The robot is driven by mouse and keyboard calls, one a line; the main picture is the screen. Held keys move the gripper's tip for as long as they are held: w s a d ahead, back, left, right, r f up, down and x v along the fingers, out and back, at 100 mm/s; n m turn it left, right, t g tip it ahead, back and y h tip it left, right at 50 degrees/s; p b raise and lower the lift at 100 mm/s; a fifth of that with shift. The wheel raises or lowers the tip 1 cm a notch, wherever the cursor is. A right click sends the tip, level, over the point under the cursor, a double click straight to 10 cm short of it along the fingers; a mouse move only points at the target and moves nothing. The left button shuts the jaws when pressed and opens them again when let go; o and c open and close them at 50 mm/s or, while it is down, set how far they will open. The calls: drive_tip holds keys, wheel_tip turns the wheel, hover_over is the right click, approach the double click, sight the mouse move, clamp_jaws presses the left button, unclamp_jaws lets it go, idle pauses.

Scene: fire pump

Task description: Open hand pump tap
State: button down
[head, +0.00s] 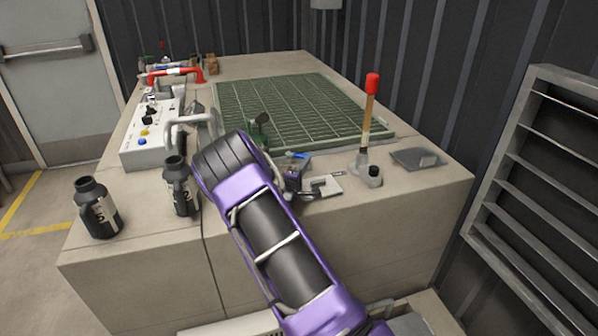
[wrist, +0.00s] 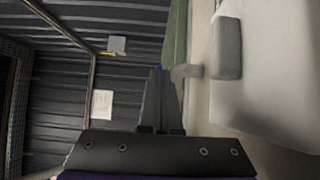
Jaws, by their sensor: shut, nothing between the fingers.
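The hand pump lever (head: 368,112) stands upright at the bench's right front, with a red tip and a wooden shaft. A small blue handle (head: 297,155), possibly the tap, lies left of it, just beyond my arm. My purple arm reaches over the bench front and hides part of that area. In the head view I cannot clearly make out my gripper. In the wrist view my gripper's fingers (wrist: 157,80) are together and empty, with a bit of blue at their far end. I cannot tell whether they touch it.
A green grate (head: 310,110) covers the bench middle. Black bottles (head: 97,208) and a control box (head: 153,135) stand on the left. A grey louvred panel (head: 545,180) is at the right. In the wrist view a pale grey body (wrist: 270,70) is close on the right.

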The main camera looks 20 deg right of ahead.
drive_tip(key=shift+w+d+f+b, duration=0.1)
drive_tip(key=shift+w+d+b, duration=0.25)
drive_tip(key=shift+d+b, duration=0.4)
drive_tip(key=shift+w+d+b, duration=0.45)
drive_tip(key=shift+d+b, duration=0.05)
drive_tip(key=shift+b, duration=0.1)
drive_tip(key=v, duration=1.7)
drive_tip(key=shift+s+a+p, duration=0.1)
drive_tip(key=shift+s+p, duration=0.05)
drive_tip(key=shift+p, duration=0.25)
